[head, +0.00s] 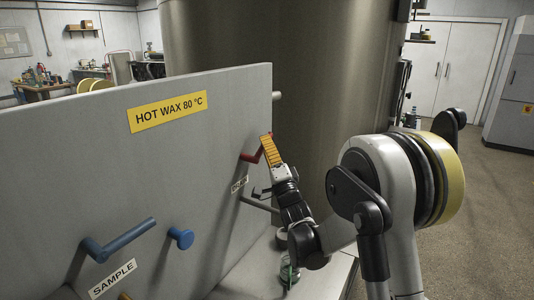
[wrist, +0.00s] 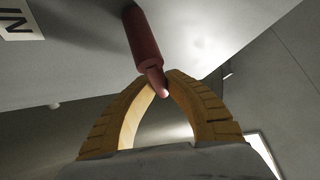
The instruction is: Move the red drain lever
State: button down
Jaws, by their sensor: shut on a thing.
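The red drain lever (head: 252,157) sticks out from the grey panel, near its right end, above a small label (head: 239,184) that is partly hidden. In the wrist view the red lever (wrist: 144,42) runs down from the panel to my gripper (wrist: 156,78). My gripper's yellow fingers arch together and their tips are shut on the lever's end. In the head view my gripper (head: 268,140) reaches up to the lever from the lower right. The tips' exact contact is partly hidden there.
The grey panel (head: 60,150) carries a yellow "HOT WAX 80 °C" sign (head: 167,111), a blue lever (head: 120,240) by a "SAMPLE" label (head: 112,279) and a blue knob (head: 181,238). A large metal tank (head: 300,80) stands behind. Open floor (head: 480,220) lies at the right.

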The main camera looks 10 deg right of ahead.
jog(key=shift+s+a+r+n+t+y+b, duration=0.15)
jog(key=shift+r+n+y+b, duration=0.1)
jog(key=shift+n+y, duration=0.4)
jog(key=shift+s+a+r+n+t+y+b, duration=0.1)
jog(key=shift+r+n+t+y, duration=0.1)
jog(key=shift+n+y, duration=0.45)
jog(key=shift+s+a+r+n+t+y+b, duration=0.15)
jog(key=shift+r+n+y+b, duration=0.1)
jog(key=shift+n+y, duration=0.4)
jog(key=shift+w+n, duration=0.1)
jog(key=shift+n, duration=0.15)
jog(key=c, duration=1.4)
grip_release()
jog(key=shift+f, duration=0.1)
jog(key=v, duration=1.2)
jog(key=shift+r, duration=0.2)
